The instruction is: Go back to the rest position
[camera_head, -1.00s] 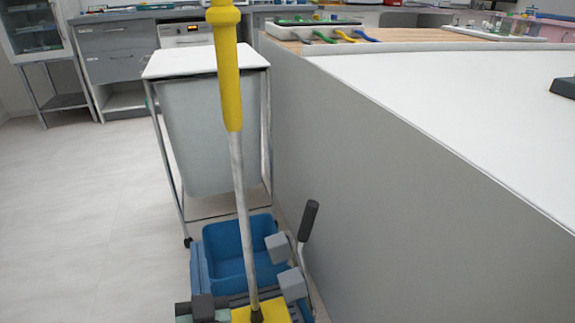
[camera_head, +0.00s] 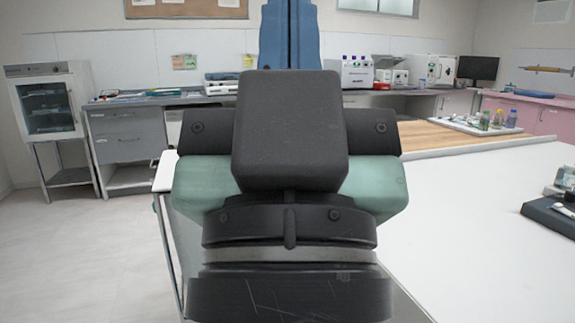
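A bulky dark and pale-green part of my own arm (camera_head: 290,215) fills the middle of the head view, close to the camera. A dark padded block (camera_head: 290,130) sits at its front, above a black and grey round joint. A blue upright piece (camera_head: 290,35) rises behind it, and I cannot tell what it belongs to. No fingertips can be made out, so I cannot tell whether my gripper is open or shut or holds anything.
A long white counter (camera_head: 480,215) with a wooden section (camera_head: 440,136) lies to the right. A dark device (camera_head: 550,215) sits on its right edge. A white-topped cart (camera_head: 165,170) is partly hidden behind my arm. Open floor (camera_head: 80,250) lies to the left.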

